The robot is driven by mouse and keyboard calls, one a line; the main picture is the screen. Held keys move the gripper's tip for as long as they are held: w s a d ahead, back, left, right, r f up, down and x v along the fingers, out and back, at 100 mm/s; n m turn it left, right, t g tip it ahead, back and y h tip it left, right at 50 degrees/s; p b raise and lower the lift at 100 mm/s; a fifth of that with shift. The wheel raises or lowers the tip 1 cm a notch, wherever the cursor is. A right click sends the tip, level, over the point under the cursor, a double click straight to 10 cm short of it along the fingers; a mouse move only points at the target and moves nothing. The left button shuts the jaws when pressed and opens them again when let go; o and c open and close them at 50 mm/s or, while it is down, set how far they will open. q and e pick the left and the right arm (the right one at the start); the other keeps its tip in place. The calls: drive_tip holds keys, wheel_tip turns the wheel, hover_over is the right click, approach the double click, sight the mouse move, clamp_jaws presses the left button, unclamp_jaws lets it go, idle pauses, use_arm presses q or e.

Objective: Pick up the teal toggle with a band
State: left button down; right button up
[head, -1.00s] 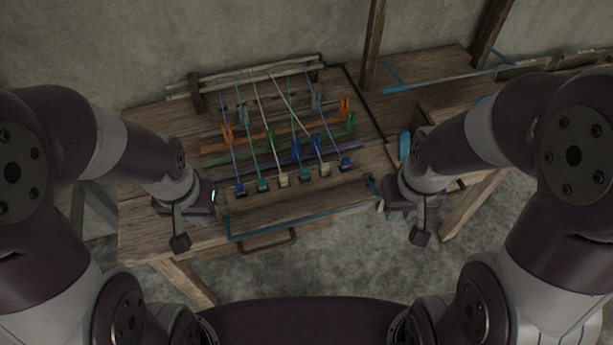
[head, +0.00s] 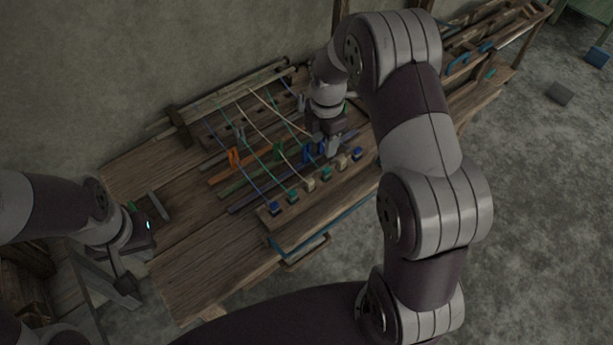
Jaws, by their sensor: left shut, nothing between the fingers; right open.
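Two teal toggles stand in the row along the loom's front bar, each with a teal cord running back: one to the left (head: 292,196) and one to the right (head: 326,172). I cannot tell at this size which has a band. My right gripper (head: 332,150) is open, pointing down just behind and above the right teal toggle, partly overlapping the cords. I see no clear contact. My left gripper (head: 142,238) is shut and empty at the table's left end, far from the toggles; its fingertips are hard to make out.
Blue (head: 274,208) and beige toggles (head: 309,185) stand close beside the teal ones. Orange (head: 233,158), green and blue upright pieces stand on slats behind. A grey bar (head: 159,206) shows near my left gripper. The table's left front (head: 205,262) is bare.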

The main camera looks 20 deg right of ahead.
sight(326, 170)
drive_tip(key=shift+n, duration=0.5)
drive_tip(key=f, duration=0.2)
drive_tip(key=f+p, duration=0.1)
drive_tip(key=f, duration=0.2)
drive_tip(key=d+f, duration=0.1)
drive_tip(key=f, duration=0.2)
wheel_tip(326, 170, down, 4)
drive_tip(key=shift+s+d+f+p, duration=0.15)
drive_tip(key=shift+p, duration=0.55)
drive_tip(key=shift+f, duration=0.3)
use_arm(q)
drive_tip(key=r, duration=0.1)
drive_tip(key=d+r, duration=0.1)
drive_tip(key=shift+s+d+r, duration=0.15)
drive_tip(key=shift+d+r, duration=0.1)
drive_tip(key=shift+r, duration=0.05)
use_arm(e)
clamp_jaws()
